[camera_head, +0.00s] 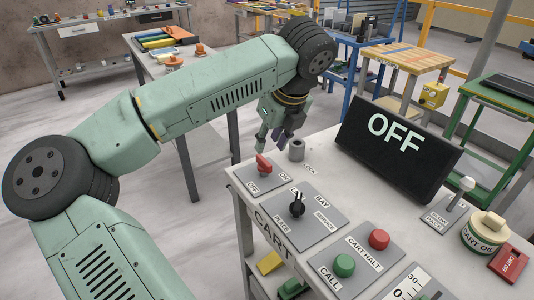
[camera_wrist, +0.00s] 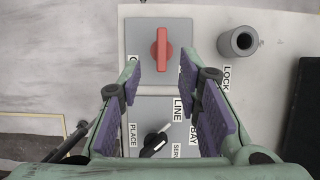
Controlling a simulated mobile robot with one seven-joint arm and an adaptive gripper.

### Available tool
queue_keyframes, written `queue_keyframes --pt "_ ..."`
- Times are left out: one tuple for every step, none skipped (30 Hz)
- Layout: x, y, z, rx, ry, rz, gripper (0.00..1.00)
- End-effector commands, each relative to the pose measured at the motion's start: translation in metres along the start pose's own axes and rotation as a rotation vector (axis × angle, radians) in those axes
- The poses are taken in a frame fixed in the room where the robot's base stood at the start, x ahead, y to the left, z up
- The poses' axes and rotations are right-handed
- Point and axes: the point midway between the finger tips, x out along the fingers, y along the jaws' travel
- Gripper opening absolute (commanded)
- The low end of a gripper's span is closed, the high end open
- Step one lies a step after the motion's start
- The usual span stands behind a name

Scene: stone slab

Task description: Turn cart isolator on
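The cart isolator is a red rotary handle (camera_head: 263,165) on a grey plate marked OFF and ON, at the near left corner of the CART slab. In the wrist view the red handle (camera_wrist: 161,50) lies upright in the picture, beyond and between my fingertips. The display (camera_head: 397,146) reads OFF. My gripper (camera_head: 273,147) is above the slab's left end, just behind and above the handle. In the wrist view my gripper (camera_wrist: 160,75) has its two purple-padded fingers apart with nothing between them. I see no contact with the handle.
A black selector knob (camera_head: 297,205) sits beside the isolator plate. A grey LOCK cylinder (camera_head: 296,150) stands behind. A green CALL button (camera_head: 344,265), a red CART HALT button (camera_head: 379,239) and a slow/fast lever (camera_head: 460,192) are further right. The floor to the left is clear.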

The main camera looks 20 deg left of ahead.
Motion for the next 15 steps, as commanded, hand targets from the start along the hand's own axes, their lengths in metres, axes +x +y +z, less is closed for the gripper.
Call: queue_keyframes --pt "0.008 0.0 0.001 0.001 0.005 -0.001 0.32" --pt "0.014 0.0 0.0 0.001 0.005 -0.001 0.32" --pt "0.022 0.0 0.0 0.001 0.006 -0.001 0.32" --pt "0.027 0.0 0.0 0.001 0.005 -0.002 0.32" --pt "0.033 0.0 0.0 0.001 0.005 -0.002 0.32" --pt "0.04 0.0 0.0 0.002 0.005 -0.002 0.32" --pt "0.045 0.0 0.0 0.002 0.004 -0.002 0.32" --pt "0.05 0.0 -0.001 0.002 0.005 -0.002 0.32" --pt "0.055 -0.001 0.0 0.001 0.004 -0.003 0.32" --pt "0.058 -0.001 0.0 0.001 0.004 -0.003 0.32" --pt "0.062 -0.001 0.0 0.001 0.004 -0.003 0.32" --pt "0.066 -0.001 0.0 0.001 0.003 -0.003 0.32" --pt "0.068 -0.001 0.0 0.002 0.003 -0.003 0.32" --pt "0.07 -0.001 0.0 0.002 0.002 -0.003 0.32" --pt "0.071 -0.001 -0.001 0.002 0.002 -0.004 0.32"
